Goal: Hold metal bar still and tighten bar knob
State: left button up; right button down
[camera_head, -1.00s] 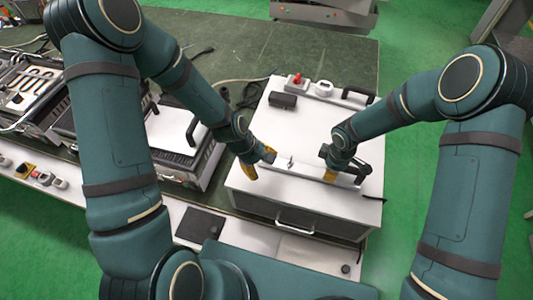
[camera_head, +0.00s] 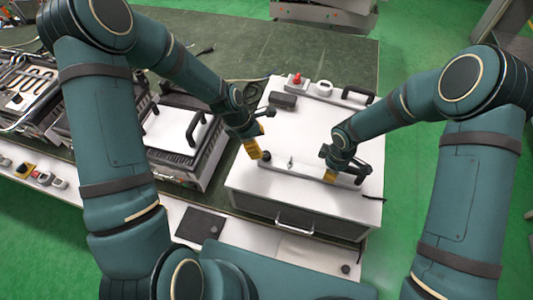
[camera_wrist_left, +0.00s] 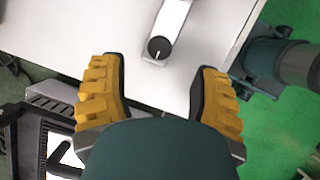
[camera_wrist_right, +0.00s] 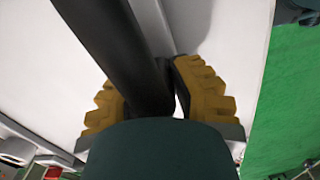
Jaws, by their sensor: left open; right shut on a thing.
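The metal bar (camera_head: 306,168) lies along the front of the white box top. A round black knob (camera_head: 266,156) sits at its left end; it also shows in the left wrist view (camera_wrist_left: 159,47) with a white pointer line. My left gripper (camera_head: 254,150) is open beside the knob. In the left wrist view its yellow fingers (camera_wrist_left: 160,80) are spread on either side, with the knob beyond the gap. My right gripper (camera_head: 329,174) is at the bar's right end. In the right wrist view it (camera_wrist_right: 160,95) is shut on a thick black handle (camera_wrist_right: 118,45), which partly hides the bar.
The white box (camera_head: 262,192) has a front drawer handle (camera_head: 295,224). A black block (camera_head: 283,101), a red knob (camera_head: 297,79) and a black handle (camera_head: 358,95) stand at its back. Another appliance (camera_head: 172,133) with a black handle stands to the left.

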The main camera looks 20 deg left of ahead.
aim_at(266, 154)
pick_arm(q)
jog(key=x, duration=0.7)
jog(key=shift+r, duration=0.1)
grip_shut()
